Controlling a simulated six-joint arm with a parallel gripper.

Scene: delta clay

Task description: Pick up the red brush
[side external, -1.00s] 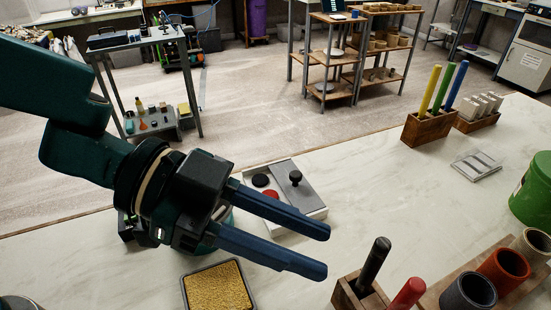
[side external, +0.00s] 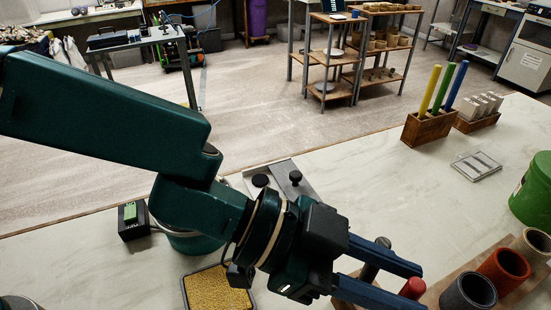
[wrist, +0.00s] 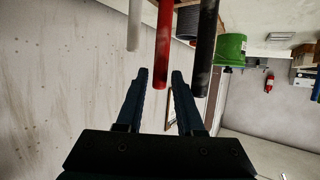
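The red brush (side external: 412,287) shows its handle end between the two blue fingers of my gripper (side external: 418,289) in the side view. In the wrist view the red brush (wrist: 164,40) comes down from the top edge, and its rounded end lies between the fingertips of my gripper (wrist: 161,76). The fingers are open, with a gap on both sides of the handle. The lower part of the brush is hidden in the side view by a finger and the frame edge.
A black handle (side external: 373,262) stands just beside the red one, close to the upper finger; it also shows in the wrist view (wrist: 206,45). A pale handle (wrist: 134,25) is on the other side. Grey (side external: 468,293) and red-brown (side external: 503,268) cups stand to the right.

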